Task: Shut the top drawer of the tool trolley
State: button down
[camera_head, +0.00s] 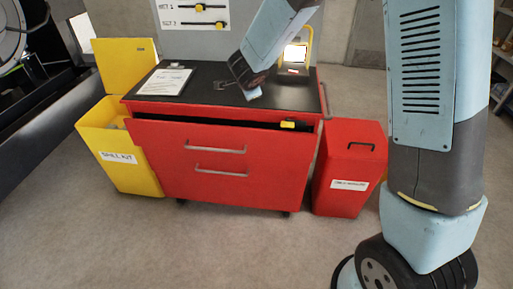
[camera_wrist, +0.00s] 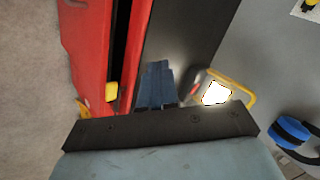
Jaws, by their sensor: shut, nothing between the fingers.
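The red tool trolley (camera_head: 225,178) stands in the middle of the head view with a black top (camera_head: 205,92). Its top drawer (camera_head: 165,138) is partly open, with a dark gap behind its red front. The drawer also shows at the left of the wrist view (camera_wrist: 85,50). A yellow and black item (camera_head: 290,124) lies in the opening near the drawer's right end. My gripper (camera_head: 253,93) is shut and empty, low over the black top behind the drawer gap. In the wrist view its blue-grey fingers (camera_wrist: 157,70) are together; I cannot tell whether they touch the top.
A clipboard (camera_head: 165,82) lies on the top's left side. A lit work lamp (camera_head: 294,55) stands at its back right. A yellow spill-kit bin (camera_head: 125,160) stands left, a red lidded bin (camera_head: 348,165) right. The floor in front (camera_head: 220,245) is clear.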

aim_at(258, 139)
jog(key=s+a+f+m+g+h, duration=0.1)
jog(key=s+f+m+g+h, duration=0.2)
jog(key=f, duration=0.6)
jog(key=s+a+f+m+g+h, duration=0.1)
jog(key=s+f+h, duration=0.25)
jog(key=f, duration=0.55)
jog(key=shift+y, duration=0.45)
jog(key=shift+w+d+f, duration=0.7)
jog(key=shift+w+f, duration=0.55)
jog(key=shift+f, duration=0.15)
jog(key=shift+w+d+f, duration=0.7)
jog(key=shift+w+f, duration=0.5)
jog(key=shift+f, duration=0.15)
jog(key=shift+w+d+f, duration=0.7)
jog(key=shift+w+f, duration=0.55)
jog(key=shift+f, duration=0.15)
jog(key=w, duration=0.4)
jog(key=shift+w+d, duration=0.1)
jog(key=shift+d, duration=0.1)
jog(key=shift+w+r, duration=0.1)
jog(key=shift+w, duration=0.15)
